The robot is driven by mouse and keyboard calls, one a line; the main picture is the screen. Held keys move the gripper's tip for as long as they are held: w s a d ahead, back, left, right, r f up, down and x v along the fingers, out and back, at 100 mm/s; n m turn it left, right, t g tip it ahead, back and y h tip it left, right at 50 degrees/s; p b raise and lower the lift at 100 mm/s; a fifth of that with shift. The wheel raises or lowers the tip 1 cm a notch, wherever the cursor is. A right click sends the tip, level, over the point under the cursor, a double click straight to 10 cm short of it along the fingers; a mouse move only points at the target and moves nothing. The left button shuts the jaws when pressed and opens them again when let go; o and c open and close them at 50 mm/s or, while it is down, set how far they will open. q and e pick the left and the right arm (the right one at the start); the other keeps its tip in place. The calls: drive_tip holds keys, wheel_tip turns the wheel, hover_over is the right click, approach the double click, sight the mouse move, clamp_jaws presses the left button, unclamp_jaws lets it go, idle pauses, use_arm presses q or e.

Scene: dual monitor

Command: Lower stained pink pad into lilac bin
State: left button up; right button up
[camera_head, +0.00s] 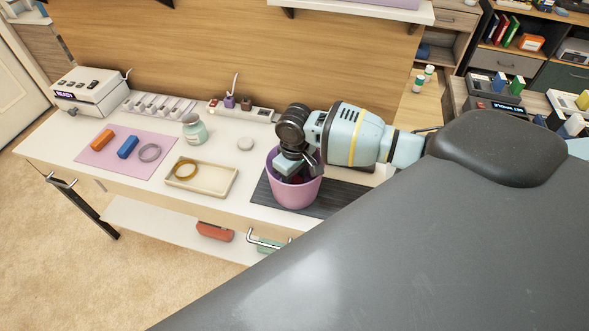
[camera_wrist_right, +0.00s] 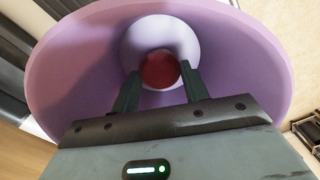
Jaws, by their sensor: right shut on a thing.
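The lilac bin (camera_head: 296,195) stands upright on a dark mat on the white worktop. My right gripper (camera_head: 293,172) points down into the bin's mouth in the head view. In the right wrist view I look down into the bin (camera_wrist_right: 75,75), its wall all around and its paler floor below the fingers. My right gripper (camera_wrist_right: 160,80) is shut on the pad (camera_wrist_right: 159,69), which looks round and dark red between the fingertips, inside the bin. I cannot tell whether it touches the floor. The head view does not show the pad clearly. My left gripper is not in view.
A cream tray (camera_head: 222,193) with a yellow ring is left of the bin. A jar (camera_head: 194,130) and a white disc (camera_head: 245,143) stand behind it. A pink mat (camera_head: 103,160) holds orange and blue blocks and a grey ring. The dark mat (camera_head: 340,200) is bare to the right.

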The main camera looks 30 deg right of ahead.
drive_tip(key=shift+f, duration=0.95)
idle(0.5)
drive_tip(key=o, duration=1)
